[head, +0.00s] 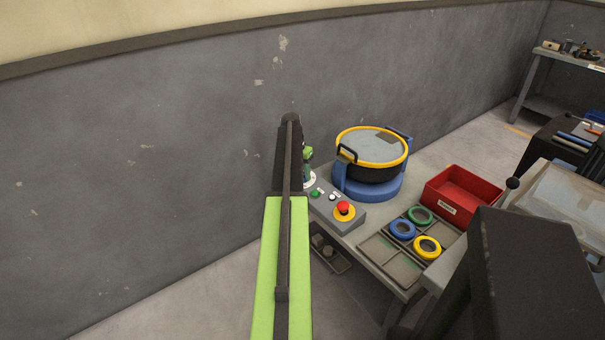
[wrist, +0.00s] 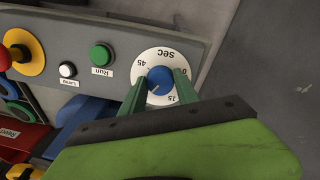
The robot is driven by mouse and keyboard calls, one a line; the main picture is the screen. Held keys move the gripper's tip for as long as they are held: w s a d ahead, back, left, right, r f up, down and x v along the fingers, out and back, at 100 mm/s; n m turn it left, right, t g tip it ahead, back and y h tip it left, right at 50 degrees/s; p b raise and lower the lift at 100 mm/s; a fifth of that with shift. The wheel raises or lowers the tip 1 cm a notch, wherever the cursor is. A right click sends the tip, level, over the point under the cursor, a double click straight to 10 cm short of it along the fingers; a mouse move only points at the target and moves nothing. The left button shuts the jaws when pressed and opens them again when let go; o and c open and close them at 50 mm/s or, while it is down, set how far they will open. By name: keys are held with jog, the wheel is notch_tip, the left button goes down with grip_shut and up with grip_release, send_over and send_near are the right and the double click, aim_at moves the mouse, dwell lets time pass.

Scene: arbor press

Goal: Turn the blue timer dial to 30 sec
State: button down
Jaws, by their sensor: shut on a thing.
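The blue timer dial (wrist: 161,78) sits on a round white plate (wrist: 160,56) marked SEC, with 45 and 15 readable, on the grey control panel. My gripper (wrist: 160,82) has its green fingers on either side of the dial, shut on it. A pale pointer mark on the dial points to the lower left in the wrist view, between 45 and 15. Any number there is hidden by the left finger. In the head view my gripper (head: 308,154) is at the panel's far left end, and my arm hides most of the dial.
On the panel (head: 328,212) near the dial are a green Run button (wrist: 102,55), a white Lamp button (wrist: 68,70) and a red emergency button (head: 344,208). A blue and yellow round pot (head: 370,160), a ring tray (head: 380,250) and a red bin (head: 450,197) stand on the bench.

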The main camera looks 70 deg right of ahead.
jog(key=shift+s+d+m, duration=0.15)
jog(key=shift+s+m, duration=0.1)
jog(key=shift+m, duration=0.15)
jog(key=c, duration=1)
grip_release()
jog(key=shift+o, duration=0.4)
jog(key=shift+w, duration=0.1)
notch_tip(320, 180, up, 17)
jog(key=w+a+p, duration=0.2)
jog(key=p, duration=1.5)
jog(key=shift+r, duration=0.15)
